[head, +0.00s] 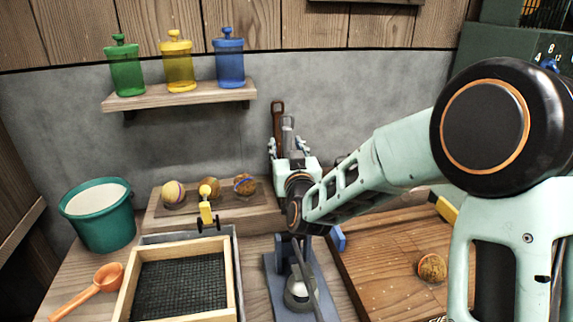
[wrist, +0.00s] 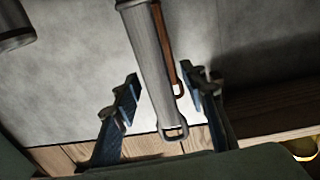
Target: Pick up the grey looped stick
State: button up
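The grey looped stick (wrist: 152,65) hangs in front of the grey wall in the wrist view, with its small loop at the lower end. In the head view its upper part (head: 288,132) shows just above my gripper (head: 292,160); the rest is hidden behind the arm. In the wrist view my gripper (wrist: 160,84) is open, with one finger on each side of the stick. Gaps show between the stick and both fingers. A brown looped stick (wrist: 168,45) is close behind it and partly covered; it also shows in the head view (head: 278,117).
A wall shelf (head: 180,96) with green, yellow and blue bottles is at upper left. Below are a teal bucket (head: 104,235), an orange scoop (head: 92,288), a wood-framed mesh tray (head: 232,275) and several patterned balls on a ledge. A dark cylinder (wrist: 14,28) is at the wrist view's upper left.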

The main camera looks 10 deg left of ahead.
jog(key=shift+c, duration=0.4)
grip_shut()
jog(key=shift+r, duration=0.15)
